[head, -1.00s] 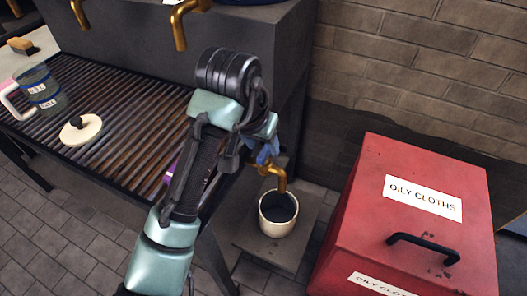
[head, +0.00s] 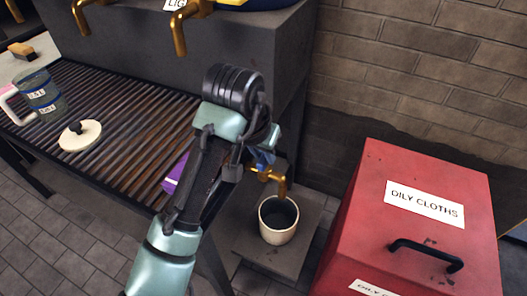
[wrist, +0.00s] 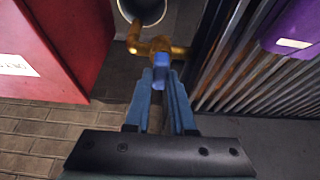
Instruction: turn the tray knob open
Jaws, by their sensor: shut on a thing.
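The tray knob (wrist: 161,72) is a small blue handle on a brass tap (wrist: 156,47) in the wrist view. My gripper (wrist: 160,82) is shut on it, one blue finger on each side. In the head view the brass tap (head: 281,180) sticks out at the right end of the slatted tray (head: 125,110), and a bit of the blue knob or fingers shows behind my arm. How far the knob is turned cannot be told. A cream pot (head: 278,236) stands under the spout, dark inside.
A red bin (head: 385,240) labelled OILY CLOTHS stands close on the right. A jug (head: 42,98) and a round cream lid (head: 80,134) are on the tray. A purple item (head: 176,177) lies near my arm. Brass taps (head: 178,32) hang above. A brick wall is behind.

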